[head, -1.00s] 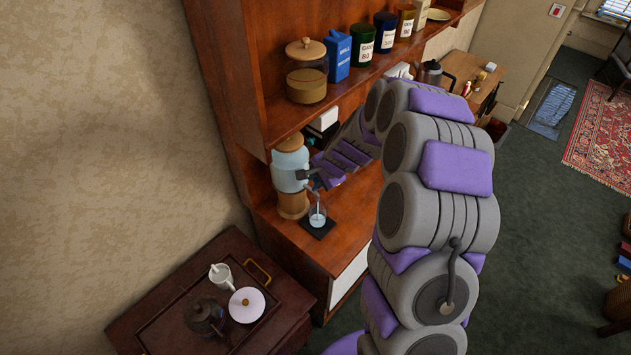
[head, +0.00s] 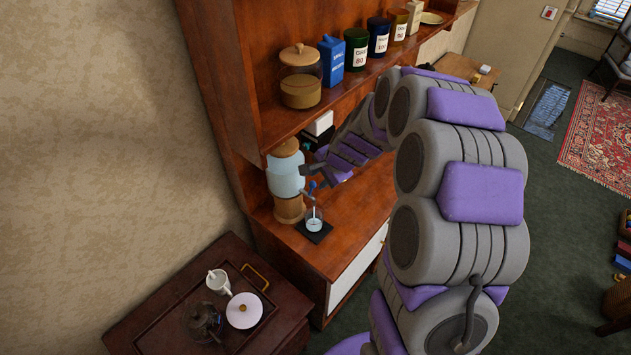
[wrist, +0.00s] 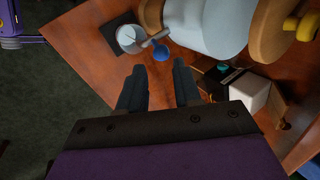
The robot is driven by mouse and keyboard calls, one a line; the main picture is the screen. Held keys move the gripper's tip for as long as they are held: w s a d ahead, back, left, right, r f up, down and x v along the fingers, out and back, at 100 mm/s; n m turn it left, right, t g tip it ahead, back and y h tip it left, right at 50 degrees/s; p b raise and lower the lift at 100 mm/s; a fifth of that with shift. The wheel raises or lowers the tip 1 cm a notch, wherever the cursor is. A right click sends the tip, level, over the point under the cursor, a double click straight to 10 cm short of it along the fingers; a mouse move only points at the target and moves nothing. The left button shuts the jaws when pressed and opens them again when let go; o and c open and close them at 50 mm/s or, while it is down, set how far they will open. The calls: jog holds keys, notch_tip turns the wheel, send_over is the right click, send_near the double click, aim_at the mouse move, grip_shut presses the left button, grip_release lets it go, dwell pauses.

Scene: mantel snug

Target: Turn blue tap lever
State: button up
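The blue tap lever (wrist: 161,52) shows as a small round blue knob in the wrist view, on the tap of a glass water dispenser (wrist: 212,22). In the head view the lever (head: 312,185) is small, at the front of the dispenser (head: 286,178). A glass of water (head: 315,219) stands on a dark mat under the tap; it also shows in the wrist view (wrist: 131,38). My gripper (wrist: 159,72) is open and empty in the wrist view, its two dark fingers apart. The lever lies just beyond the fingertips, between their lines, with no contact visible.
A wooden cabinet shelf (head: 400,60) above holds a lidded jar (head: 301,80) and several tins. A white box (wrist: 250,93) stands beside the dispenser. A dark side table (head: 135,338) with a teapot is at lower left.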

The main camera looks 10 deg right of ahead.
jog(key=v, duration=1)
jog(key=shift+d+r, duration=0.2)
jog(key=shift+r, duration=0.1)
dwell(6.7)
